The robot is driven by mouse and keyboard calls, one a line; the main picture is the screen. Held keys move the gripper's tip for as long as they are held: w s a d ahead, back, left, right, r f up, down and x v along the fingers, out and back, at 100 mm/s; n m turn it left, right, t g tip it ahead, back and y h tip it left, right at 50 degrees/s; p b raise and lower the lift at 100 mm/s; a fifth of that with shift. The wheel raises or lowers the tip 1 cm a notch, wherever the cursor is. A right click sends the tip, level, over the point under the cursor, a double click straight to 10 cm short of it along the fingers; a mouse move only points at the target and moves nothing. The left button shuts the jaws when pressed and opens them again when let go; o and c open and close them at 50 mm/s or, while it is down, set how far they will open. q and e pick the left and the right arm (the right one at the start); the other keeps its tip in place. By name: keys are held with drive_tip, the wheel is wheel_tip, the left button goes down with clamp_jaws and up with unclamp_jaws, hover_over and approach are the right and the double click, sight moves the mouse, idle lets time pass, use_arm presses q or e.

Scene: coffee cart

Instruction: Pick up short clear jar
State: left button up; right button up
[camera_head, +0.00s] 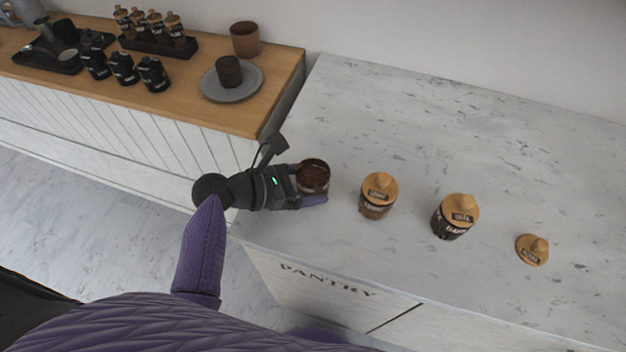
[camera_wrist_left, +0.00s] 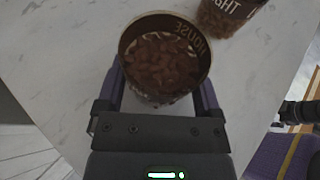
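A short clear jar (camera_head: 313,178) with no lid and dark brown contents stands on the marble counter near its left end. In the left wrist view the jar (camera_wrist_left: 165,58) shows "HOUSE" inside its rim and fills the space between my fingers. My left gripper (camera_head: 310,185) has one purple finger on each side of the jar; I cannot tell whether they press on it. The far finger is partly hidden by the jar in the head view. I do not make out my right gripper.
Two wooden-lidded jars (camera_head: 377,196) (camera_head: 456,216) stand to the right, and a loose wooden lid (camera_head: 532,250) lies beyond them. The marble counter (camera_head: 450,130) behind is clear. A lower wooden counter (camera_head: 190,85) at the left holds bottles, black containers and a grey plate (camera_head: 212,92).

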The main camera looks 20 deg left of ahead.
use_arm(q)
drive_tip(key=c, duration=0.8)
drive_tip(key=shift+r, duration=0.1)
